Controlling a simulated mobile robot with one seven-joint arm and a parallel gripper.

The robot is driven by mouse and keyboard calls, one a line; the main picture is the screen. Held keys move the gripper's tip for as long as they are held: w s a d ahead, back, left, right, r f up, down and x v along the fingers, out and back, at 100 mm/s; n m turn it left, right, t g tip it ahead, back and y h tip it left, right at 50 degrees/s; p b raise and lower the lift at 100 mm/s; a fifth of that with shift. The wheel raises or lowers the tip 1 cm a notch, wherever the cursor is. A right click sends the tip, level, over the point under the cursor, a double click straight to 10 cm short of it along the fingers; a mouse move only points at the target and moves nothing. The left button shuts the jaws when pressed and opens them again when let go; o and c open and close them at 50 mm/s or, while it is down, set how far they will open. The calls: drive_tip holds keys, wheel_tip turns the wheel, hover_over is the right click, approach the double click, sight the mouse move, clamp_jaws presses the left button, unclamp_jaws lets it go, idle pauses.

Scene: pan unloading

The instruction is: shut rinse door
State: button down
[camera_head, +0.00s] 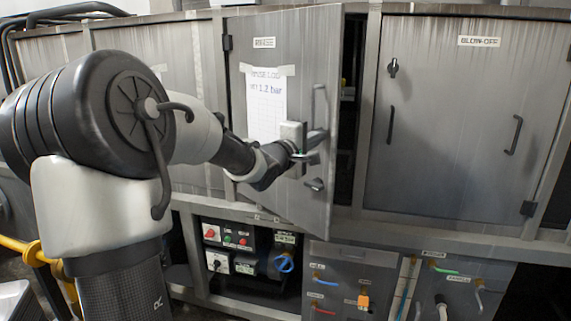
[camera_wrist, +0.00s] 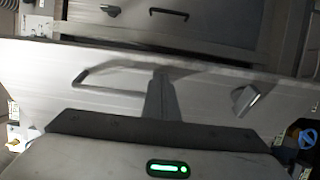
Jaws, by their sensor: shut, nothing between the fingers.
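The rinse door (camera_head: 308,50) is a grey metal door labelled RINSE with a taped paper note (camera_head: 265,103). It is hinged at its left and stands ajar, with a dark gap along its right edge. It carries a bar handle (camera_head: 317,102) and a turn latch (camera_head: 315,184) below. My gripper (camera_head: 318,143) is shut and empty at the door's outer face, between handle and latch. In the wrist view my closed fingers (camera_wrist: 161,92) point at the door face (camera_wrist: 40,75), with the handle (camera_wrist: 112,76) left and the latch (camera_wrist: 245,99) right. I cannot tell whether the fingertips touch it.
The BLOW-OFF door (camera_head: 450,130) to the right is closed, with its own handle (camera_head: 515,135). Below are a switch panel (camera_head: 235,250) and panels with coloured hoses (camera_head: 345,285). A yellow pipe (camera_head: 20,245) runs at lower left.

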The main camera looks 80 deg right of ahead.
drive_tip(key=s+d+t+b, duration=0.1)
drive_tip(key=s+d, duration=0.1)
drive_tip(key=d, duration=0.4)
drive_tip(key=s+d+n+t, duration=0.1)
drive_tip(key=s+d, duration=0.2)
drive_tip(key=d, duration=0.3)
drive_tip(key=shift+s+n+h+b, duration=0.25)
drive_tip(key=shift+n+h+b, duration=0.05)
drive_tip(key=shift+b, duration=0.1)
drive_tip(key=shift+d, duration=0.1)
